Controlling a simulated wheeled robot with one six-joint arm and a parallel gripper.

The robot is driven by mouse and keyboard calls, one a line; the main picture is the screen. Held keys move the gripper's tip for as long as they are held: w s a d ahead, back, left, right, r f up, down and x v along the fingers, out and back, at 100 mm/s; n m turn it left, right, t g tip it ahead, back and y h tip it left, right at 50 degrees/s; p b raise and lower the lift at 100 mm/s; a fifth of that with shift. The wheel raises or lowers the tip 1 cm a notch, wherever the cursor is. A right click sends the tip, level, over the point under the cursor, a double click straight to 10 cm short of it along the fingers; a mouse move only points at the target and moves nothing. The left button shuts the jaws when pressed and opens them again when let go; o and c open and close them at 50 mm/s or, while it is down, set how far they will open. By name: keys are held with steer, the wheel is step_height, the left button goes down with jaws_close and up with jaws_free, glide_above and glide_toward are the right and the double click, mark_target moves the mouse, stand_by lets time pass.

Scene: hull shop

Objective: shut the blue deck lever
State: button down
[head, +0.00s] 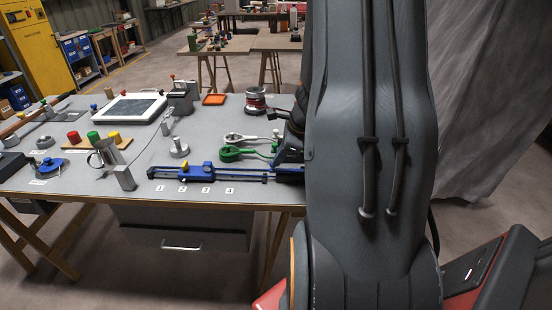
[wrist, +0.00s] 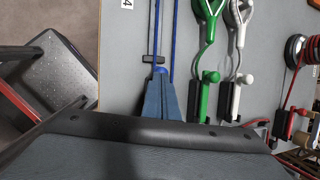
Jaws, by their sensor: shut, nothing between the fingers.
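My gripper (head: 289,153) is at the right end of the table, mostly hidden behind my arm in the head view. In the wrist view its dark blue fingers (wrist: 160,98) are together, with nothing held. A blue ball knob (wrist: 160,70), likely the blue deck lever's, shows right at the fingertips. Touching or apart, I cannot tell. My fingers hide what lies beneath, so the lever's position is unclear. Two thin blue bars (wrist: 177,30) run away from it; in the head view a blue rail with a slider (head: 196,172) ends near my gripper.
A green lever (wrist: 209,45), a white lever (wrist: 240,45) and a red lever (wrist: 294,90) stand to the right in the wrist view. The table's front edge (head: 130,198) is close.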

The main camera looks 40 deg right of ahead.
steer(key=shift+s+d+f, duration=0.2)
steer(key=shift+s+f, duration=0.1)
steer(key=shift+s+r+p, duration=0.1)
steer(key=shift+r+p, duration=0.4)
steer(key=shift+r, duration=0.05)
steer(key=w+a+p+v, duration=0.1)
steer(key=p+v, duration=0.2)
steer(key=v, duration=1)
steer(key=shift+a+r, duration=0.15)
steer(key=shift+r, duration=0.2)
steer(key=s+a+f+n+g+b, duration=0.1)
steer(key=s+a+f+n, duration=0.1)
steer(key=a+n, duration=1.1)
steer(key=s+a+f+n+g+h+b, duration=0.1)
steer(key=s+a+n, duration=0.3)
steer(key=a+n, duration=0.9)
steer(key=shift+a+f+n+g, duration=0.3)
steer(key=shift+a+f+g, duration=0.25)
steer(key=shift+g, duration=0.15)
